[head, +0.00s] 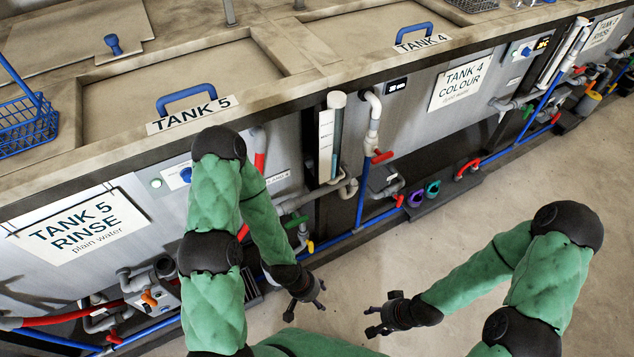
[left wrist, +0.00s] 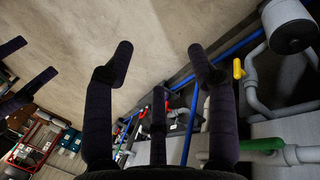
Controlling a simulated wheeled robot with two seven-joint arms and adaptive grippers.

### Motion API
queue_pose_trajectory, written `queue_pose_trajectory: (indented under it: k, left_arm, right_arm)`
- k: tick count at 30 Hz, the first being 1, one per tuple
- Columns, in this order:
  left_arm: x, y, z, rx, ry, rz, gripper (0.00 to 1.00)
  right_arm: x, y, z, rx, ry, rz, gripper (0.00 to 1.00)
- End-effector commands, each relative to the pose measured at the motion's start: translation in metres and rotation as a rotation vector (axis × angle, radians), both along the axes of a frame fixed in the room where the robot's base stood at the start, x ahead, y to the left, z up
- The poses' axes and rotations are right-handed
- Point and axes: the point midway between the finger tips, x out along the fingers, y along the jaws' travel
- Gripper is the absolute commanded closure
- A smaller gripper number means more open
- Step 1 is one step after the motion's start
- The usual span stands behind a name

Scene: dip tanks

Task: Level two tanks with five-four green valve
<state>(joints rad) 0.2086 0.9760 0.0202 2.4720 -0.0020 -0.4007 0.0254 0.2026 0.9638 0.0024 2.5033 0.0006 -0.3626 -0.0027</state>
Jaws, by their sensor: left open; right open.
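A green valve handle (head: 297,222) sits on grey pipework low between tank 5 (head: 75,222) and tank 4 (head: 465,80). A green handle on a grey pipe (left wrist: 262,145) also shows at the lower right in the left wrist view. My left gripper (head: 307,301) is open and empty, below the green handle in the head view and apart from it; its spread fingers (left wrist: 160,62) show in the left wrist view. My right gripper (head: 371,321) is open and empty over the floor. A clear upright tube (head: 336,135) stands between the tanks; its level is too small to read.
A yellow handle (head: 311,246) is close below the green one, and a red handle (head: 382,156) is on tank 4's pipe. Blue pipes (head: 375,217) run along the tank bases. A blue wire basket (head: 30,125) stands on top.

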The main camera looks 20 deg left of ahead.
Motion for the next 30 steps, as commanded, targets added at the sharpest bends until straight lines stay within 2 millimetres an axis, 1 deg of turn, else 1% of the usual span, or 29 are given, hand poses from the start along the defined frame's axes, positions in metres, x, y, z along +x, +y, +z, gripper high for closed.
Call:
queue_pose_trajectory:
  k: [2, 5, 6, 9, 12, 15, 18, 21, 25, 30]
  left_arm:
    - [0.022, 0.003, -0.012, 0.008, -0.045, 0.080, 0.43]
    - [0.061, 0.010, -0.035, 0.013, -0.140, 0.243, 0.43]
    - [0.079, 0.015, -0.044, 0.012, -0.188, 0.319, 0.43]
    - [0.119, 0.027, -0.064, -0.006, -0.312, 0.513, 0.43]
    - [0.149, 0.040, -0.077, -0.042, -0.437, 0.699, 0.43]
    - [0.170, 0.054, -0.085, -0.098, -0.568, 0.876, 0.43]
    - [0.183, 0.068, -0.087, -0.173, -0.705, 1.042, 0.43]
    - [0.184, 0.081, -0.084, -0.269, -0.844, 1.192, 0.43]
    - [0.175, 0.094, -0.072, -0.405, -1.016, 1.345, 0.43]
    - [0.156, 0.103, -0.056, -0.552, -1.173, 1.451, 0.43]
  right_arm:
    - [0.000, 0.000, 0.004, 0.000, 0.000, 0.000, 0.43]
    - [0.000, 0.000, 0.010, 0.000, 0.000, 0.000, 0.43]
    - [0.000, 0.000, 0.012, 0.000, 0.000, 0.000, 0.43]
    - [0.000, 0.000, 0.018, 0.000, 0.000, 0.000, 0.43]
    - [0.000, 0.000, 0.024, 0.000, 0.000, 0.000, 0.43]
    - [0.000, 0.000, 0.030, 0.000, 0.000, 0.000, 0.43]
    - [0.000, 0.000, 0.035, 0.000, 0.000, 0.000, 0.43]
    - [0.000, 0.000, 0.041, 0.000, 0.000, 0.000, 0.43]
    - [0.000, 0.000, 0.047, 0.000, 0.000, 0.000, 0.43]
    - [0.000, 0.000, 0.052, 0.000, 0.000, 0.000, 0.43]
